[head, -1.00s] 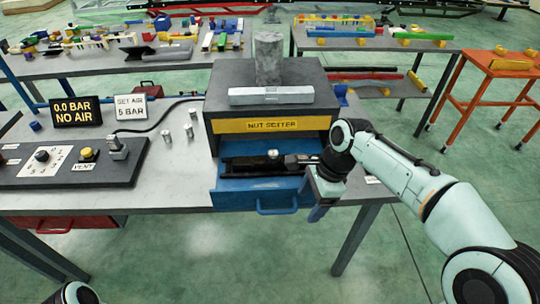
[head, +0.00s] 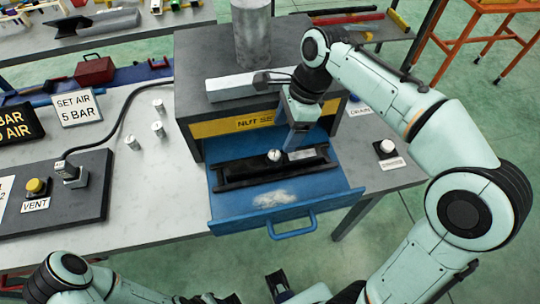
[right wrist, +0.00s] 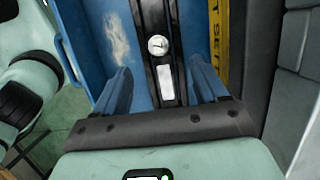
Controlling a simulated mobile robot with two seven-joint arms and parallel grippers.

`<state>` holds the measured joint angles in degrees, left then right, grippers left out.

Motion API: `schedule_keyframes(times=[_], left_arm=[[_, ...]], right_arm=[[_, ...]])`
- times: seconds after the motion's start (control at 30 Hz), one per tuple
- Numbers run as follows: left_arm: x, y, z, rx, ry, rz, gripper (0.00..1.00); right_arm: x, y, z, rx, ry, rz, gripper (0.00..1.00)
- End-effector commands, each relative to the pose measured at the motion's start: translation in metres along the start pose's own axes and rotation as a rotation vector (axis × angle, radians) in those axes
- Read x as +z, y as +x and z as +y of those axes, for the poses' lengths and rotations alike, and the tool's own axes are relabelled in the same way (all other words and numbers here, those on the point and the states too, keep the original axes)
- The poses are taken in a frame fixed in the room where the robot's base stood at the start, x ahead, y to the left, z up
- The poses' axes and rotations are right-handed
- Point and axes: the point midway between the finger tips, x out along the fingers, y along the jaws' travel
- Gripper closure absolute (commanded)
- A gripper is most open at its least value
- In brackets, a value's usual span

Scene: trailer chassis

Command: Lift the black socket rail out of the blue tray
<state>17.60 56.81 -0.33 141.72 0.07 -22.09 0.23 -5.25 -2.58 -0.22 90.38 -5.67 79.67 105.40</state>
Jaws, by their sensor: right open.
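The black socket rail (head: 245,171) lies lengthwise in the blue tray (head: 335,204), which sticks out like a drawer under the nut setter box. A round silver knob and a pale label show on the rail in the right wrist view (right wrist: 148,18). My right gripper (head: 296,138) points down over the right half of the rail, partly hiding it. In the right wrist view its open blue fingers (right wrist: 163,85) stand on either side of the rail, with nothing held. A dark part at the bottom edge may be my left gripper (head: 278,286); its jaws are unclear.
The nut setter box (head: 220,121) stands close behind the tray, with a grey bar (head: 232,88) and metal cylinder (head: 258,35) on top. The tray's blue handle (head: 292,229) sticks out in front. A black button box (head: 387,149) stands to the right.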

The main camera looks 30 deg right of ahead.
Motion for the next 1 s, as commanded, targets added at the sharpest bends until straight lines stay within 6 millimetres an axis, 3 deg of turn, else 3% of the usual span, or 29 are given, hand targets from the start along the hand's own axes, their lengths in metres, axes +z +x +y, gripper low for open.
schedule_keyframes(times=[0.03, 0.2, 0.47, 0.7, 1.0], left_arm=[[0.001, 0.005, -0.002, -0.001, -0.001, -0.002, 0.65], [0.002, 0.011, -0.005, -0.002, -0.002, -0.005, 0.65], [0.002, 0.014, -0.006, -0.002, -0.002, -0.005, 0.65], [0.002, 0.021, -0.008, -0.003, -0.003, -0.007, 0.65], [0.002, 0.022, -0.009, -0.003, -0.003, -0.008, 0.65]], right_arm=[[-0.001, 0.014, 0.001, 0.006, 0.000, 0.002, 0.28], [-0.001, 0.044, 0.001, 0.005, -0.001, 0.001, 0.28], [-0.002, 0.063, 0.000, 0.002, 0.000, 0.001, 0.28], [-0.006, 0.099, 0.001, 0.004, -0.001, 0.001, 0.28], [-0.006, 0.109, 0.000, 0.000, -0.001, 0.000, 0.28]])
